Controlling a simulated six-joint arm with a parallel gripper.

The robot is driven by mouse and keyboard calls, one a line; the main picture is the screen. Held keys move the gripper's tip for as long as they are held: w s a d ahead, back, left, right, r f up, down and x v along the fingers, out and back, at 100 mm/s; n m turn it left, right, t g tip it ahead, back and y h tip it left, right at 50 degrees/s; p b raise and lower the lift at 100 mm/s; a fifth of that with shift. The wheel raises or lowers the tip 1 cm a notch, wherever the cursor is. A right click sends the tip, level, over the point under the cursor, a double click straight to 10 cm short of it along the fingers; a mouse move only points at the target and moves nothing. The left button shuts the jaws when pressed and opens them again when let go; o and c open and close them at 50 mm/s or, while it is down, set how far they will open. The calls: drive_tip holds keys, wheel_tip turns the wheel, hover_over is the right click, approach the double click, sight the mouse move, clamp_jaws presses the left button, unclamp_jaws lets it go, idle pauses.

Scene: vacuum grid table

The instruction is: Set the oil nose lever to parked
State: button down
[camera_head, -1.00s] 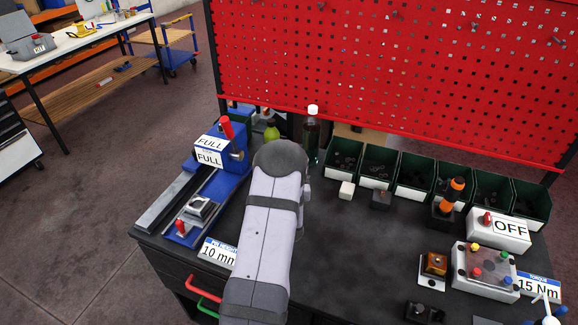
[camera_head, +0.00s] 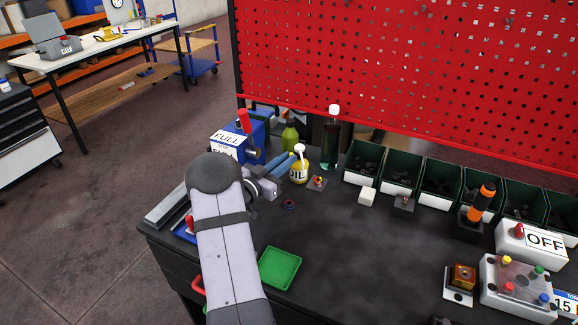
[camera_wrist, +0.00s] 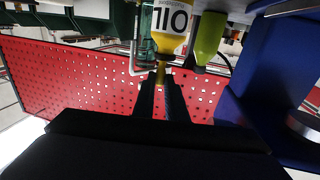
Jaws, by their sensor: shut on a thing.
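In the wrist view the oil bottle (camera_wrist: 168,43) appears upside down at the top. My gripper (camera_head: 290,164) reaches it from the left, high on its side. In the wrist view my gripper (camera_wrist: 160,80) has its dark fingers shut on a narrow yellow part at the bottle's top, which I take as the oil nose lever (camera_wrist: 160,72). The fingers hide most of this part.
A green bottle (camera_head: 290,136) and a tall clear bottle (camera_head: 331,140) stand close behind. A blue vise (camera_head: 257,134) is at the left. A small block with a red-orange top (camera_head: 318,183) is close on the right. A green tray (camera_head: 280,267) lies on clear bench in front.

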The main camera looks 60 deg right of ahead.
drive_tip(key=shift+w+d+r+m+g, duration=0.1)
drive_tip(key=shift+w+m+g, duration=0.1)
drive_tip(key=shift+m+g, duration=0.3)
drive_tip(key=c, duration=2)
unclamp_jaws()
drive_tip(key=shift+c, duration=0.2)
drive_tip(key=b+v, duration=0.2)
drive_tip(key=v, duration=0.5)
drive_tip(key=shift+b, duration=0.3)
